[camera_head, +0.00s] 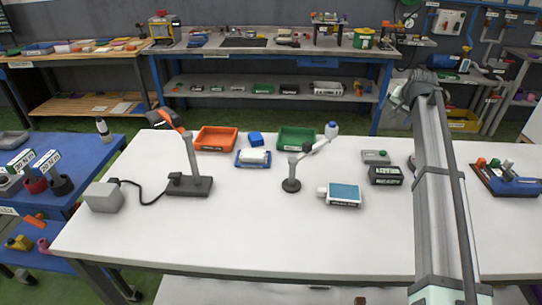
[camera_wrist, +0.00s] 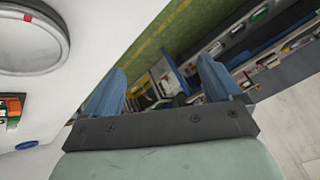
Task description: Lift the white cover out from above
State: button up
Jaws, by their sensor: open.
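A round white lid-like disc (camera_wrist: 35,38) with a dark rim and a small red mark is at the upper left of the wrist view, cut off by the edge. It may be the white cover; I cannot tell for sure. I cannot make it out in the head view, where my arm hides part of the white table. My gripper (camera_wrist: 160,65) is open, with its two blue fingers wide apart and nothing between them. The disc is off to the left of the fingers and apart from them. The head view does not clearly show my gripper.
The white table (camera_head: 250,235) has a clear front. On it are an orange bin (camera_head: 216,138), a green bin (camera_head: 296,138), a blue tray (camera_head: 252,163) with a white item, a lamp-like stand (camera_head: 192,165), a blue-topped box (camera_head: 343,193) and a blue device (camera_head: 512,186).

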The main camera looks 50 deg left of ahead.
jog(key=s+a+r+g, duration=0.1)
jog(key=s+a+g, duration=0.1)
jog(key=s+a, duration=0.95)
jog(key=m+g+h, duration=0.4)
jog(key=m+h, duration=0.1)
jog(key=m, duration=0.6)
send_over(255, 153)
jog(key=f, duration=0.1)
notch_tip(255, 153, down, 14)
jog(key=shift+r, duration=0.15)
jog(key=shift+c, duration=0.4)
jog(key=c, duration=1.3)
jog(key=shift+r, duration=0.1)
